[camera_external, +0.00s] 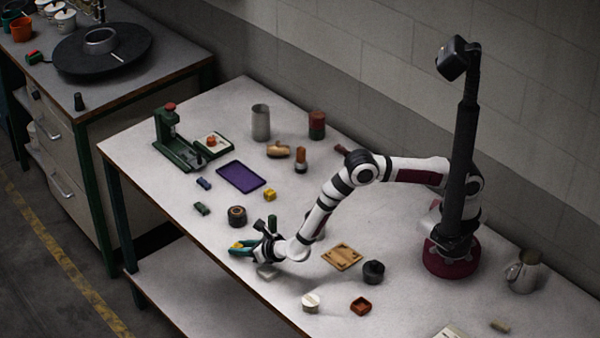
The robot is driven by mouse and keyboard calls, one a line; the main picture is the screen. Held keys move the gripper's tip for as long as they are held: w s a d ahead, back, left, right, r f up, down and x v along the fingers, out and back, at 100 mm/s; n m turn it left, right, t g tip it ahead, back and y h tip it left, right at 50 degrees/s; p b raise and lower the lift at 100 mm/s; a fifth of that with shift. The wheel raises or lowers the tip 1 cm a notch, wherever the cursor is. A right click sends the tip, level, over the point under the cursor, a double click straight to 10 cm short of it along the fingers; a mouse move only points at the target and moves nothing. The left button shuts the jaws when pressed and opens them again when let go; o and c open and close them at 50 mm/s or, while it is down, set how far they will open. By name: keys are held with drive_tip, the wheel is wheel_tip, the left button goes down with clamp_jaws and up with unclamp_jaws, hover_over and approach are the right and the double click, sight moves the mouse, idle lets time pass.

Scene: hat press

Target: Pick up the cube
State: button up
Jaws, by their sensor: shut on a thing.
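My gripper (240,248) is low over the front part of the table, with its fingers pointing left. It is shut on a small yellow and teal thing, seen only in part between the fingers. The picture is too small to tell whether this is a cube. A small yellow block (269,195), roughly cube-shaped, lies on the table behind and to the right of my gripper, apart from it. A pale flat thing (267,271) lies just below my gripper, partly hidden by it.
A dark round roll (237,216) stands close behind my gripper. A purple mat (241,175), a green press (175,140) and a grey cup (261,122) are farther back. A wooden tile (342,256) and a white round pot (311,302) lie to the right. The table's front edge is near.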

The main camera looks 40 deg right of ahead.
clamp_jaws()
